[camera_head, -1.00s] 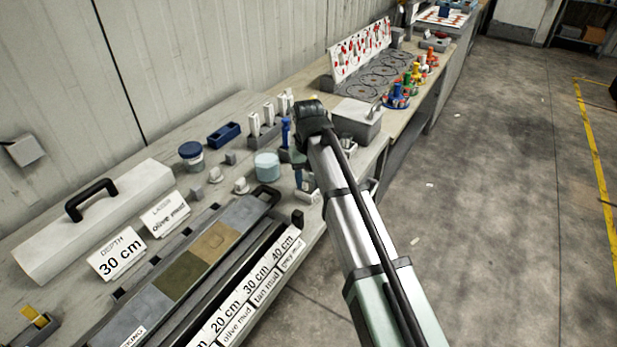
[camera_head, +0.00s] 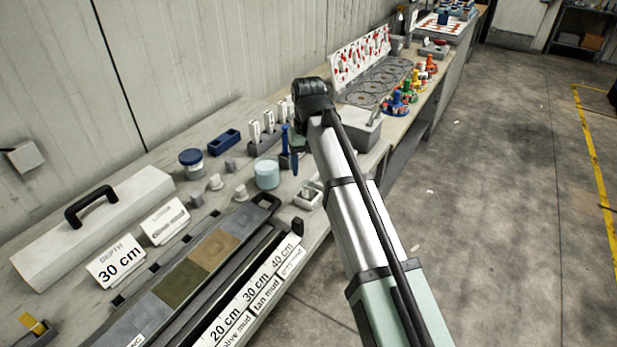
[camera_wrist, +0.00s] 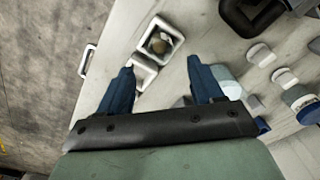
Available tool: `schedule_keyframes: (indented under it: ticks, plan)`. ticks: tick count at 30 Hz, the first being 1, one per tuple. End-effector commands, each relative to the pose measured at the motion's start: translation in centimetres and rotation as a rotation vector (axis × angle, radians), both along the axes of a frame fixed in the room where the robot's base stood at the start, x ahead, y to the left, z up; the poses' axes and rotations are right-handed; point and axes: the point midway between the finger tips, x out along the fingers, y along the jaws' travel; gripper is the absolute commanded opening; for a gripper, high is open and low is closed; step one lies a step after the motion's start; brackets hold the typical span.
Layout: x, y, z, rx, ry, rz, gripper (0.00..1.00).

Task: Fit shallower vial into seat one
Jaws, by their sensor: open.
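My gripper (camera_head: 291,165) is open and empty, its blue fingers pointing down over the bench near the right end of the core tray. In the wrist view my gripper (camera_wrist: 160,66) has a pale holder (camera_wrist: 148,76) below and between its fingertips. This holder has two square openings, and the farther one has something round and brown inside. The holder also shows in the head view (camera_head: 308,196), near the bench's front edge. Small pale stoppered pieces (camera_head: 215,182) stand left of a light blue jar (camera_head: 267,173). I cannot tell which is the shallower vial or seat one.
The core tray (camera_head: 262,208) lies along the bench front with a depth scale beside it. A DEPTH card (camera_head: 116,265) reads 30 cm. A rack with white upright pieces (camera_head: 268,127), a blue-lidded jar (camera_head: 191,162) and a grey box (camera_head: 356,127) stand farther back.

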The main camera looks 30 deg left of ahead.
Motion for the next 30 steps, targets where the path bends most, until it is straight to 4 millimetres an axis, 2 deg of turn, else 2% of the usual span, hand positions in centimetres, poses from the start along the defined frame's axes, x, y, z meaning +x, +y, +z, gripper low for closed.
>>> schedule_keyframes:
  ticks: [3,10,30]
  plan:
    - [0.1,0.1,2.1,0.001,-0.001,0.000,0.66]
    - [0.0,0.0,4.4,0.001,-0.001,0.000,0.66]
    - [0.0,0.0,4.9,0.000,0.000,0.000,0.66]
